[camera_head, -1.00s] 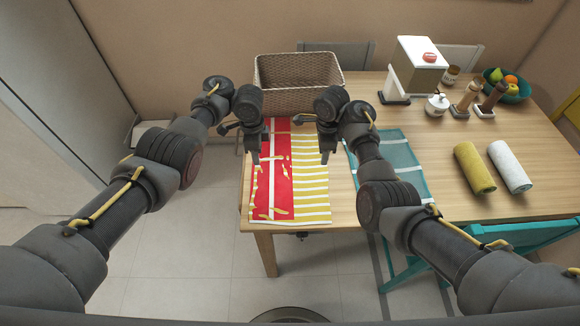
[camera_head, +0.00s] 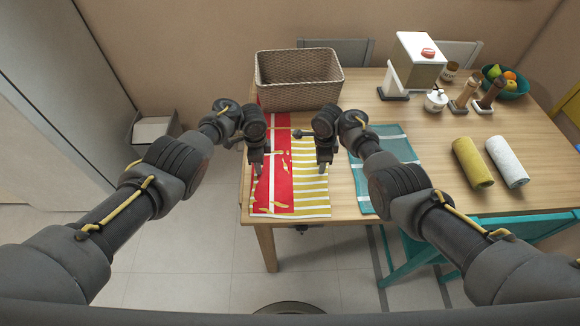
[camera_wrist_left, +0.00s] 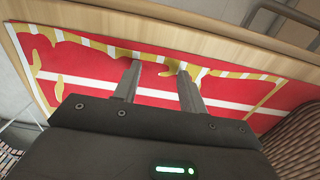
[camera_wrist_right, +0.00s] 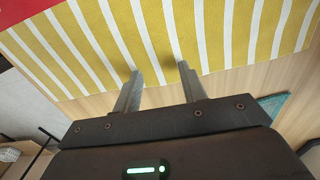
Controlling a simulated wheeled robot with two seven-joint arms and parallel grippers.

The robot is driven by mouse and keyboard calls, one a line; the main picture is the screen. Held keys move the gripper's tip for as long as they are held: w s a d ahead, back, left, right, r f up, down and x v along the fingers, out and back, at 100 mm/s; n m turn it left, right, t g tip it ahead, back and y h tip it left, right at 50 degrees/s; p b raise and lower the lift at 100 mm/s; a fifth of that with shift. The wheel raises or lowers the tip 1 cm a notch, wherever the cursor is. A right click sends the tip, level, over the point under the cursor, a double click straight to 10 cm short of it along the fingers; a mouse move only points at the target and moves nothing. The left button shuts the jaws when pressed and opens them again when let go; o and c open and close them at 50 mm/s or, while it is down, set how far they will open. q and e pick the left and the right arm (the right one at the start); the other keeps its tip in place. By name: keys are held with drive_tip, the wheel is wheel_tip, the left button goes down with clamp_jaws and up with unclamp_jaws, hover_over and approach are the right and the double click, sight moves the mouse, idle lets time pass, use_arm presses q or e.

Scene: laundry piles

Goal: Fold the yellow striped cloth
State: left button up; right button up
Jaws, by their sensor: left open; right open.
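The cloth (camera_head: 310,187) lies on the table near its front left edge. Its right part has yellow and white stripes; its left part is red with a white band and yellow patches. My left gripper (camera_head: 257,170) is open over the red part, and the left wrist view shows its two parted fingers (camera_wrist_left: 158,80) with red cloth (camera_wrist_left: 100,68) beyond them. My right gripper (camera_head: 321,168) is open over the right edge of the striped part. In the right wrist view its fingers (camera_wrist_right: 160,84) are apart and empty against the stripes (camera_wrist_right: 150,35). Both arms cover parts of the cloth.
A wicker basket (camera_head: 298,94) stands behind the cloth. A teal cloth (camera_head: 396,152) lies to the right, partly under my right arm. A yellow roll (camera_head: 473,163) and a white roll (camera_head: 508,162) lie further right. Bare table (camera_head: 430,125) shows between them.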

use_arm(q)
drive_tip(key=shift+w+f, duration=0.1)
drive_tip(key=shift+w, duration=0.05)
use_arm(e)
drive_tip(key=shift+w+f, duration=0.1)
use_arm(q)
drive_tip(key=shift+f, duration=0.25)
use_arm(e)
drive_tip(key=shift+f, duration=0.25)
use_arm(q)
drive_tip(key=shift+r, duration=0.2)
drive_tip(key=shift+c, duration=1.2)
use_arm(e)
drive_tip(key=shift+r, duration=0.2)
drive_tip(key=shift+c, duration=1.2)
use_arm(q)
clamp_jaws()
use_arm(e)
clamp_jaws()
use_arm(q)
drive_tip(key=shift+r, duration=0.1)
use_arm(e)
drive_tip(key=shift+r, duration=0.1)
